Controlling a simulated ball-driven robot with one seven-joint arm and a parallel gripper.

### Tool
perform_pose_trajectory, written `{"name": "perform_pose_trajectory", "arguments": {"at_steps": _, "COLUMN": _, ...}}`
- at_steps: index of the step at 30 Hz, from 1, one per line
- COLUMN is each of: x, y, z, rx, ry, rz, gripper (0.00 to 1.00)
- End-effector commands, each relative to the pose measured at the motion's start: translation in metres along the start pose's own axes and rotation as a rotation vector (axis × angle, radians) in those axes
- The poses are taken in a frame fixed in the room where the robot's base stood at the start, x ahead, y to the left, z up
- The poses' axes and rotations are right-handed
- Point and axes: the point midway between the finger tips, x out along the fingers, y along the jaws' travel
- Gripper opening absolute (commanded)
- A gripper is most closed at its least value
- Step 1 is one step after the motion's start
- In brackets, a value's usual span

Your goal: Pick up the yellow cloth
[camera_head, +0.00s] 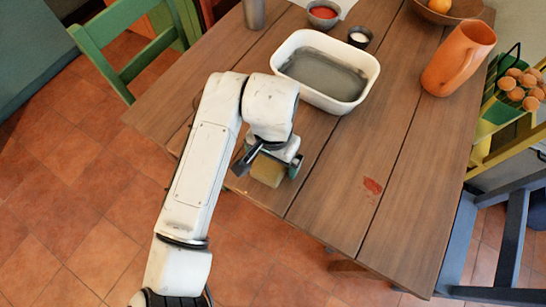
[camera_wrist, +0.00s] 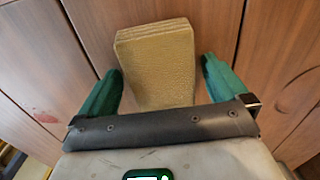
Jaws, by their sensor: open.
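The yellow cloth (camera_head: 267,170) is a folded, block-like stack lying on the wooden table near its front edge. In the wrist view the yellow cloth (camera_wrist: 157,62) shows its layered edge at the far end. My gripper (camera_head: 268,167) is over it in the head view. In the wrist view my gripper (camera_wrist: 162,85) is open, with one green finger on each side of the cloth. A gap shows between each finger and the cloth. The cloth's near end is hidden behind the dark gripper bar.
A white basin (camera_head: 358,92) with grey content stands behind my gripper on the wooden table (camera_head: 420,150). Farther back are a red-filled bowl (camera_head: 323,12), a small dark cup (camera_head: 360,37) and an orange pitcher (camera_head: 458,58). A green chair (camera_head: 125,50) stands at left. The table's front right is clear except for a red stain (camera_head: 372,186).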

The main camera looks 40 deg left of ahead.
Motion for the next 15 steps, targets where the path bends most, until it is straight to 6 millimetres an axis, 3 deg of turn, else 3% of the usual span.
{"name": "perform_pose_trajectory", "arguments": {"at_steps": 4, "x": -0.0003, "y": -0.0001, "z": 0.0, "rx": 0.0, "ry": 0.0, "rz": 0.0, "gripper": 0.99}}
{"name": "perform_pose_trajectory", "arguments": {"at_steps": 15, "x": -0.0007, "y": -0.0001, "z": -0.0001, "rx": 0.0, "ry": 0.0, "rz": 0.0, "gripper": 0.64}}
